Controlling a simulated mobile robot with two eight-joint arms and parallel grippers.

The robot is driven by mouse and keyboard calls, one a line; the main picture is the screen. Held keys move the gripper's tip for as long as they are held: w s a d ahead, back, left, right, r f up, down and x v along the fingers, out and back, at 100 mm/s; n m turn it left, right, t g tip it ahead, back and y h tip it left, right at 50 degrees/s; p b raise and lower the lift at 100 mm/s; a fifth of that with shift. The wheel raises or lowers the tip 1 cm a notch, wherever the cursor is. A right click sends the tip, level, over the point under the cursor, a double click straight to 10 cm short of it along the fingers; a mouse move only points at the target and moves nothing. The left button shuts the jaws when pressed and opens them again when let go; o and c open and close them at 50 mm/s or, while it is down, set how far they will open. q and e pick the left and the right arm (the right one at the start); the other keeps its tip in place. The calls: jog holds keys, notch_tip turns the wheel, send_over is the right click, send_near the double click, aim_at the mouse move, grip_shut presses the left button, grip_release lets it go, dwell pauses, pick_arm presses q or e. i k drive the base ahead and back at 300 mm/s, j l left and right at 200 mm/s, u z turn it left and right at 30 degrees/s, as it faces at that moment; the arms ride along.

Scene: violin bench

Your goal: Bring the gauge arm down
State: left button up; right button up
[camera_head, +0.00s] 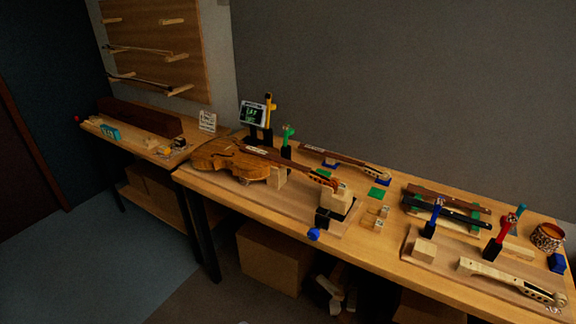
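A violin (230,160) lies on the bench, its neck pointing right toward a pale wooden block. Behind it stands a small display (253,114) with green digits. Beside the display a yellow upright piece (269,107) rises from a black post. A green-topped black post (287,140) stands close to the violin's edge. Which of these is the gauge arm I cannot tell for sure; both coloured pieces look raised. Neither of my grippers is in view.
The long wooden bench (390,257) also holds blue-topped (436,210) and red-topped (500,232) posts, a pale violin neck (512,280), dark necks and a round patterned ring (546,237). A blue knob (314,234) sticks out at the front edge. Cardboard boxes (270,258) stand underneath.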

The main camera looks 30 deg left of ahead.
aim_at(269, 107)
jog(key=u, duration=1.3)
jog(key=i+l+u, duration=0.65)
jog(key=k+j, duration=0.05)
